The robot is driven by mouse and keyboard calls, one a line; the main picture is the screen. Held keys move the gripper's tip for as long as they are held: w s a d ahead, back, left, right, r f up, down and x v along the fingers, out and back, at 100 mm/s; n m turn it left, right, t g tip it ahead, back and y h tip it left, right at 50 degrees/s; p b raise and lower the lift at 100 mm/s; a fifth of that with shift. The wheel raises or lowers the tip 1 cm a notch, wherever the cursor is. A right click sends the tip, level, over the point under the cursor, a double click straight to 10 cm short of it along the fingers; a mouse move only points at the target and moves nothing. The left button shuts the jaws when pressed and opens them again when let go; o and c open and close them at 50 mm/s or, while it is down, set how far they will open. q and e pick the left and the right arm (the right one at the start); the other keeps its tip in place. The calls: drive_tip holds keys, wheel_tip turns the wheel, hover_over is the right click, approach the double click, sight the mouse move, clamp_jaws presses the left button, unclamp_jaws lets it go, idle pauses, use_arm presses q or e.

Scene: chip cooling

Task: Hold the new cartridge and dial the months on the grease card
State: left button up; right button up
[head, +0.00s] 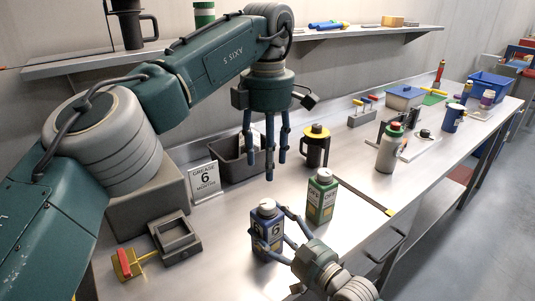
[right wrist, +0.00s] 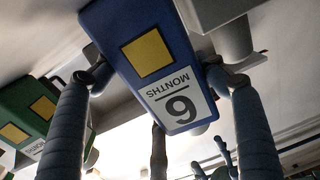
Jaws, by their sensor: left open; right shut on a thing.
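A blue cartridge (head: 267,215) with a grey cap stands on the bench near the front, with my right gripper (head: 272,233) shut around its body. In the right wrist view the blue cartridge (right wrist: 140,50) shows a yellow square and a white label reading "6 MONTHS". A green cartridge (head: 322,197) stands just right of it; it also shows in the right wrist view (right wrist: 25,115). The white grease card (head: 205,182) stands upright on the left and reads "GREASE 6 MONTHS". My left gripper (head: 268,160) is open and empty, fingers down, above the bench to the card's right.
A dark bin (head: 238,165) is right of the card. A black jug with a yellow top (head: 316,147) stands behind the green cartridge. A grey frame with a red and yellow handle (head: 178,238) lies front left. A white bottle (head: 389,150) is further right.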

idle(0.4)
drive_tip(key=o, duration=1.4)
drive_tip(key=shift+c, duration=0.2)
drive_tip(key=shift+d, duration=0.1)
